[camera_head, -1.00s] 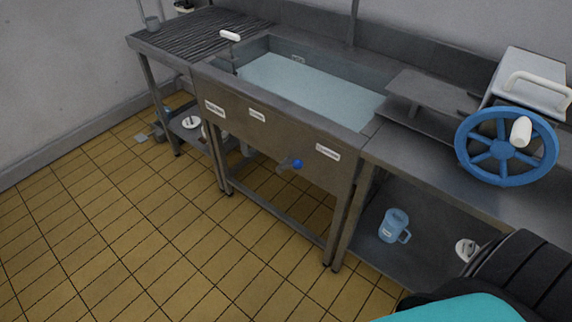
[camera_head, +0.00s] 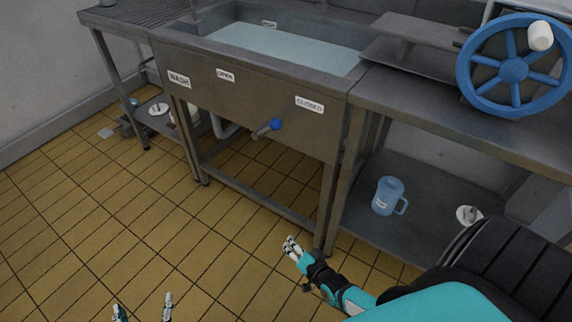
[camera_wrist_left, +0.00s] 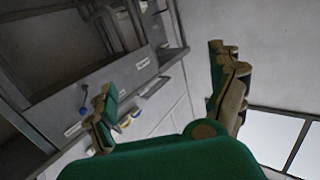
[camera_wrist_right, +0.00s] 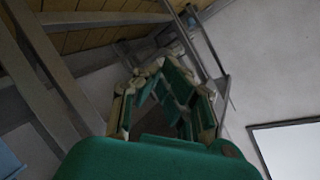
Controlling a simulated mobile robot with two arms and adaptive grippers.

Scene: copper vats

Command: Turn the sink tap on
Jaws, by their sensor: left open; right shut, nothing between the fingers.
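The steel sink (camera_head: 215,85) holds water and has labels reading WASH, OPEN and CLOSED on its front. A tap lever with a blue knob (camera_head: 275,125) sticks out from the front panel, between and below the OPEN and CLOSED labels. The blue knob also shows in the left wrist view (camera_wrist_left: 84,112). My left gripper (camera_head: 143,305) is open and empty at the bottom edge of the head view, well short of the sink. My right gripper (camera_head: 291,246) is shut and empty, below the knob in the picture and apart from it.
A worktop with a blue handwheel (camera_head: 513,68) adjoins the sink on the right. Its lower shelf bears a blue jug (camera_head: 386,196) and a small white item (camera_head: 468,215). Sink legs and a low crossbar stand below the tap. The tiled floor (camera_head: 90,220) at left is clear.

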